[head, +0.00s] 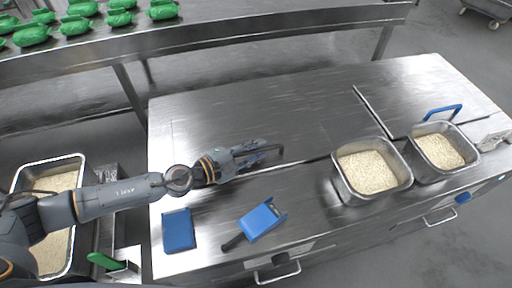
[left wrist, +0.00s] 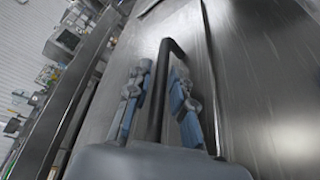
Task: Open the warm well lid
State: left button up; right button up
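A flat steel lid panel (head: 245,110) lies closed, level with the counter top. A dark bar handle (head: 272,150) stands at its front edge, partly hidden by my gripper in the head view. My left gripper (head: 258,150) reaches it from the left. In the left wrist view, the handle (left wrist: 160,85) runs between the two fingers of my left gripper (left wrist: 158,100). The fingers are open, with a gap visible on each side of the bar. My right gripper is not in view.
Two steel pans of rice (head: 337,182) (head: 413,165) stand at the right. A blue handle (head: 442,112) rises from another panel there. A blue scoop-like tool (head: 262,219) and a blue block (head: 178,230) lie at the front. Green bundles (head: 75,25) sit on the back shelf.

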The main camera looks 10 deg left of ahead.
pick_arm(q)
grip_shut()
jog(key=shift+r, duration=0.1)
jog(key=shift+w+r+n+p, duration=0.15)
jog(key=shift+r+p, duration=0.35)
jog(key=shift+p, duration=0.1)
jog(key=shift+w+r+n+p, duration=0.15)
jog(key=shift+r+p, duration=0.3)
jog(key=shift+p, duration=0.1)
notch_tip(320, 180, up, 4)
jog(key=w+n+p, duration=0.1)
jog(key=p, duration=0.4)
notch_tip(320, 180, up, 6)
jog(key=r+n+g+p, duration=0.1)
jog(key=n+g+p, duration=0.15)
jog(key=p, duration=0.25)
send_over(250, 140)
jog(key=shift+w+f, duration=0.1)
jog(key=shift+f, duration=0.15)
